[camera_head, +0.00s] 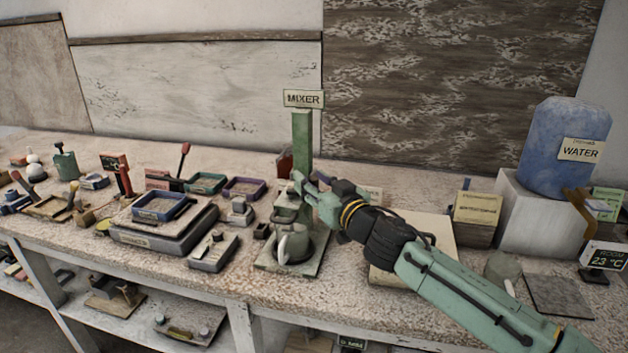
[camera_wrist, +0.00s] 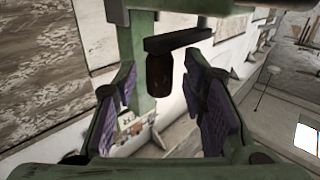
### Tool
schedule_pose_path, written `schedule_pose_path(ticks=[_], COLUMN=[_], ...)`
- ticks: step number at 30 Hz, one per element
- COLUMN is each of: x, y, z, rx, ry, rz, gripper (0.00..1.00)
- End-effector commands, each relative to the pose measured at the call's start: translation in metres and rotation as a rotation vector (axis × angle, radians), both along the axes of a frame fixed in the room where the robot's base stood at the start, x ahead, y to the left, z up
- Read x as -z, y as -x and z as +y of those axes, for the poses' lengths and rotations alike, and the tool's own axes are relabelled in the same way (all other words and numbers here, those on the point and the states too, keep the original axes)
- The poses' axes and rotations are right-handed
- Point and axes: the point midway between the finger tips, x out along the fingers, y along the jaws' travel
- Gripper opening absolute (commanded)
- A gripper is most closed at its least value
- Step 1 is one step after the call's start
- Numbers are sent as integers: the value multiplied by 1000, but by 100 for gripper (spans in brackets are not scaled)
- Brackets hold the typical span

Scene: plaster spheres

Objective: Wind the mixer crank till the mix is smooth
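The mixer (camera_head: 301,140) has a green upright post under a MIXER sign and stands on a flat base on the bench. A grey pitcher-like vessel (camera_head: 293,245) stands at its foot; the mix inside cannot be seen. In the wrist view, the crank's dark arm (camera_wrist: 180,40) ends in a hanging dark brown handle (camera_wrist: 159,78). My gripper (camera_head: 312,188) is at the mixer's post, above the vessel. In the wrist view, my gripper (camera_wrist: 163,80) is open, its purple-padded fingers on either side of the handle with gaps showing. The crank is hard to make out in the head view.
A blue WATER container (camera_head: 563,150) stands on a white block at the right. A ROOM 23 °C display (camera_head: 605,256) is near the right edge. Several trays, including a blue one (camera_head: 160,206), and tools crowd the bench left of the mixer.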

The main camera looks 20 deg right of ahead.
Motion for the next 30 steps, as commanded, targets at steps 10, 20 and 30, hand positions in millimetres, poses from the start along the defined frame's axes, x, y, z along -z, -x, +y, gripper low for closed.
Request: schedule_pose_path(ticks=[10, 20, 30], x=[0, 0, 0], y=[0, 0, 0], z=[0, 0, -1], rx=[0, 0, -6], ry=[0, 0, 2], rz=[0, 0, 0], gripper=[23, 1, 0])
